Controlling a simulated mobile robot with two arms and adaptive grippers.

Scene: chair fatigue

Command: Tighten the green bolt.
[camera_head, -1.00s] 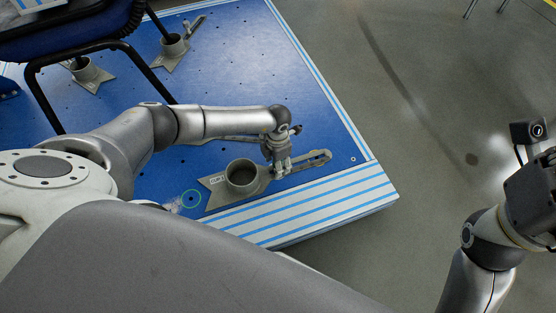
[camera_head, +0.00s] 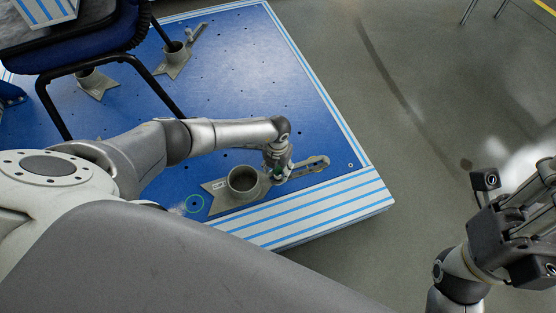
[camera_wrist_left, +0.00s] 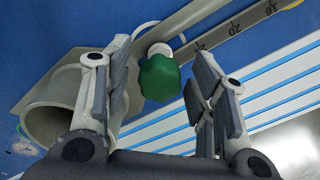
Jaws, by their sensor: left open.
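The green bolt (camera_wrist_left: 160,77) has a knobbed green head on a pale shank, at the metal fixture. In the left wrist view it lies between the two fingers of my left gripper (camera_wrist_left: 157,72), which are spread with visible gaps on both sides. In the head view my left gripper (camera_head: 277,173) points down at the fixture (camera_head: 225,188), between its round cup (camera_head: 243,179) and its slotted bar (camera_head: 310,168). The bolt is largely hidden there by the gripper. My right gripper (camera_head: 525,215) is off the platform at the right, its fingers partly cut off by the frame edge.
The fixture stands on a blue platform (camera_head: 250,75) with a white-and-blue striped edge (camera_head: 325,208). A dark blue chair (camera_head: 75,40) with black legs stands at upper left, near two similar fixtures (camera_head: 178,60). Grey floor (camera_head: 400,90) right of the platform is open.

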